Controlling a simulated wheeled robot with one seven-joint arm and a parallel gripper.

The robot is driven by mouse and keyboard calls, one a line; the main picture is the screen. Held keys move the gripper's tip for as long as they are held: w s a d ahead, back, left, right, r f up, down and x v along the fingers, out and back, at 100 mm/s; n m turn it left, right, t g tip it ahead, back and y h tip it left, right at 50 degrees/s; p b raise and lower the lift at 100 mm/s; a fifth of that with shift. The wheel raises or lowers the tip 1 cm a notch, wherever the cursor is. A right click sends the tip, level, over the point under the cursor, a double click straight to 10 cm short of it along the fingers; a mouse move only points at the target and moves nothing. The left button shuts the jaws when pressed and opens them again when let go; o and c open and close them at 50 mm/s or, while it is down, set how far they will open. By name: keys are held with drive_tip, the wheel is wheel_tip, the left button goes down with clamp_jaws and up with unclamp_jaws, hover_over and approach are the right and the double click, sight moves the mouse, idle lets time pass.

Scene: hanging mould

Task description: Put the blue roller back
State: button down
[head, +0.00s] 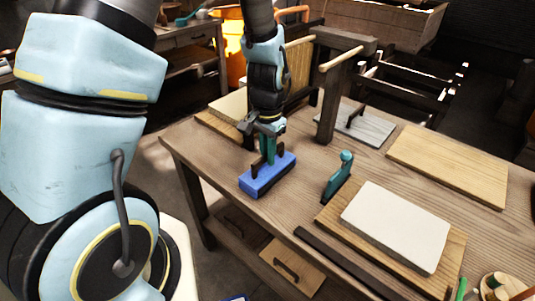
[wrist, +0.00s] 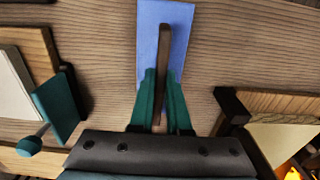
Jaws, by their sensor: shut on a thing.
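The blue thing (head: 267,175) looks like a flat rectangular block with an upright dark wooden handle, rather than a round roller. It is at the near left edge of the workbench (head: 300,207), resting on it or just above; I cannot tell which. My gripper (head: 268,155) points down over it. In the wrist view, the blue block (wrist: 150,40) lies beyond the teal fingertips of my gripper (wrist: 161,95), which are shut on its handle (wrist: 165,55). The fingers hide part of the handle.
A wooden post frame with pegs (head: 328,88) stands behind my gripper. A teal upright tool (head: 338,179) and a white slab on a board (head: 398,225) are to the right. A grey handled float (head: 365,126) and a bare board (head: 450,168) lie farther back.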

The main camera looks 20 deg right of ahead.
drive_tip(key=shift+s+f, duration=0.1)
drive_tip(key=shift+f, duration=0.45)
drive_tip(key=c, duration=0.9)
unclamp_jaws()
drive_tip(key=shift+r, duration=0.1)
wheel_tip(320, 180, up, 2)
drive_tip(key=shift+r+p, duration=0.1)
drive_tip(key=shift+p, duration=0.3)
wheel_tip(320, 180, up, 11)
drive_tip(key=shift+r+b, duration=0.1)
drive_tip(key=shift+b, duration=0.6)
drive_tip(key=a+n, duration=0.3)
drive_tip(key=a, duration=0.5)
drive_tip(key=w+a+n+t, duration=0.1)
drive_tip(key=a+n, duration=0.3)
drive_tip(key=a, duration=0.5)
drive_tip(key=a+n, duration=0.4)
drive_tip(key=a, duration=0.4)
drive_tip(key=shift+w+a+f, duration=0.15)
drive_tip(key=shift+a+f, duration=0.05)
drive_tip(key=shift+f, duration=0.05)
